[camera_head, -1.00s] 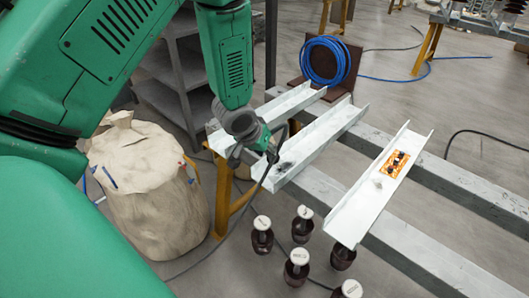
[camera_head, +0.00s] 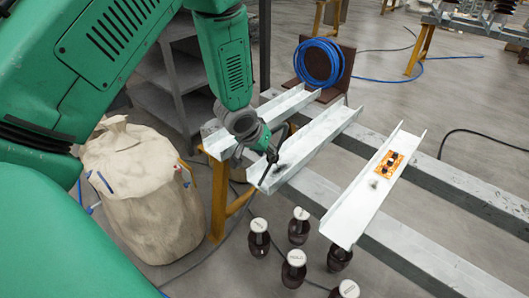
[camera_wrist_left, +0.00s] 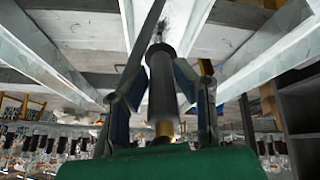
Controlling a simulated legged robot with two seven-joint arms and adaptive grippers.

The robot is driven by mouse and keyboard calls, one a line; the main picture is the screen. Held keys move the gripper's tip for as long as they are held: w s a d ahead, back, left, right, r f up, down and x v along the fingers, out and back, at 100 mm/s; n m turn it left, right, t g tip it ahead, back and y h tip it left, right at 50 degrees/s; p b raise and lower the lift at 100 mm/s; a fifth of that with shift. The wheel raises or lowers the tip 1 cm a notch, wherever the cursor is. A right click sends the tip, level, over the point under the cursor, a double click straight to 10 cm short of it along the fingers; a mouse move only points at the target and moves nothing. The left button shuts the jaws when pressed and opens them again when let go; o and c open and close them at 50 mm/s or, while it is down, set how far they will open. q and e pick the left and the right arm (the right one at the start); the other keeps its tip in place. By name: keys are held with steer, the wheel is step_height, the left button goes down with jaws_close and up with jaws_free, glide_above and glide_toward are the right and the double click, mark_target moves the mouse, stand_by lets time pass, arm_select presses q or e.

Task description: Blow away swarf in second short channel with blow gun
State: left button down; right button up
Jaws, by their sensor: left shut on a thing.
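My left gripper (camera_head: 262,148) is shut on a dark blow gun (camera_wrist_left: 161,78), over the near end of the middle white channel (camera_head: 325,132). The thin black nozzle (camera_head: 266,172) points down toward that channel's floor; I cannot tell whether it touches. A small dark patch of swarf (camera_head: 280,167) lies in the channel close to the nozzle. In the left wrist view dark specks of swarf (camera_wrist_left: 162,30) show beyond the gun's tip. Another white channel (camera_head: 287,102) lies to the left. A third channel (camera_head: 350,215) on the right holds a grey patch (camera_head: 373,184). My right gripper is out of view.
An orange plate with black parts (camera_head: 389,164) sits in the right channel. A blue hose coil (camera_head: 319,64) hangs on a brown bracket behind. Several dark, white-topped insulators (camera_head: 259,237) stand in front. A pale sack (camera_head: 140,195) stands left. Grey beams (camera_head: 460,198) run beneath the channels.

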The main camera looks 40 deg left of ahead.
arm_select(q)
steer(key=shift+w+d+f, duration=0.1)
steer(key=shift+w, duration=0.5)
steer(key=shift+w, duration=0.1)
steer(key=shift+w+p, duration=0.4)
steer(key=shift+w, duration=0.35)
step_height(320, 180, up, 9)
steer(key=p, duration=0.8)
steer(key=shift+r, duration=0.2)
steer(key=shift+f, duration=0.1)
stand_by(0.4)
